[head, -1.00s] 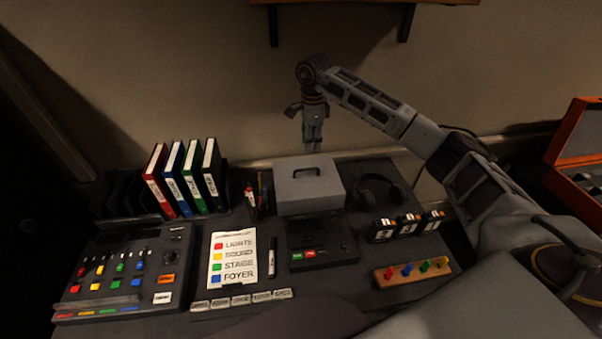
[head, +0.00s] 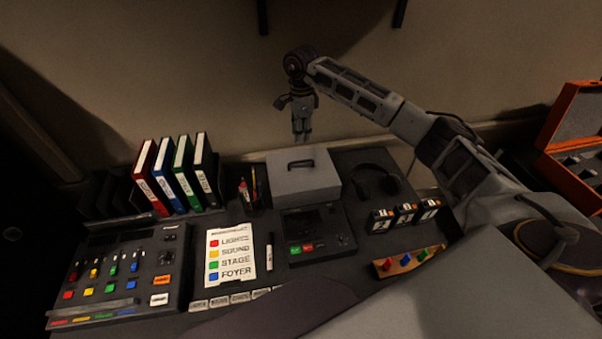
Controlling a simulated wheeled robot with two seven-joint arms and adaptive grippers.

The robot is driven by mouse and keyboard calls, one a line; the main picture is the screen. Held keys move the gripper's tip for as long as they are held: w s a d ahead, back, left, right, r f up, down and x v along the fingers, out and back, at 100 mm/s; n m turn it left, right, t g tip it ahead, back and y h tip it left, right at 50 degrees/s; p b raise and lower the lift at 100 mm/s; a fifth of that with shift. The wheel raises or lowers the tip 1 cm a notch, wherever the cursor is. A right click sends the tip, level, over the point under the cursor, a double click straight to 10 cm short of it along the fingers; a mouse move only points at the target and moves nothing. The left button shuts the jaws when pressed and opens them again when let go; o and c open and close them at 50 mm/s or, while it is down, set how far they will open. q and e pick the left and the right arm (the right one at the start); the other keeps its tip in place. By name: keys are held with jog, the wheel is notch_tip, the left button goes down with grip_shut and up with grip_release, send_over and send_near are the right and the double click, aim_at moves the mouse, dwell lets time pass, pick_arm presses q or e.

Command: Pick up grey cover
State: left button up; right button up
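The grey cover (head: 325,181) is a box-like lid with a dark handle (head: 300,164) on its top. It sits at the back middle of the desk, behind a small dark panel with green and red buttons. My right gripper (head: 302,141) points down at the cover's back edge, with its tips near or just above that edge in the picture. It is apart from the handle. Its fingers look close together, but they are small and dark, so I cannot tell whether they are open or shut. My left gripper is not in view.
Binders (head: 174,180) and a pen holder (head: 250,192) stand left of the cover. Headphones (head: 375,180) and small numbered boxes (head: 405,217) are to its right. A mixing console (head: 120,270) and a label sheet (head: 230,256) lie in front left. An orange case (head: 570,140) stands far right.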

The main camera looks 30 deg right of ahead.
aim_at(301, 159)
notch_tip(301, 159, down, 6)
jog(key=shift+r, duration=0.25)
jog(key=shift+f+p, duration=0.3)
jog(key=shift+f, duration=0.45)
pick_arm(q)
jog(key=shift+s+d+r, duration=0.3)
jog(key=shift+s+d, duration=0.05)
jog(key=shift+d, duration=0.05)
pick_arm(e)
jog(key=shift+s+f, duration=0.1)
notch_tip(301, 159, down, 2)
jog(key=shift+s+a+p, duration=0.1)
jog(key=shift+p, duration=0.25)
jog(key=shift+f, duration=1.4)
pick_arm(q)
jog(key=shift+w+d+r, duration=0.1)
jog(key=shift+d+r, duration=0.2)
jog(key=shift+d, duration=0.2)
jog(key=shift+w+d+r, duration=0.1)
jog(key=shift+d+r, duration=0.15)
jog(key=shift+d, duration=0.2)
pick_arm(e)
jog(key=shift+f, duration=0.1)
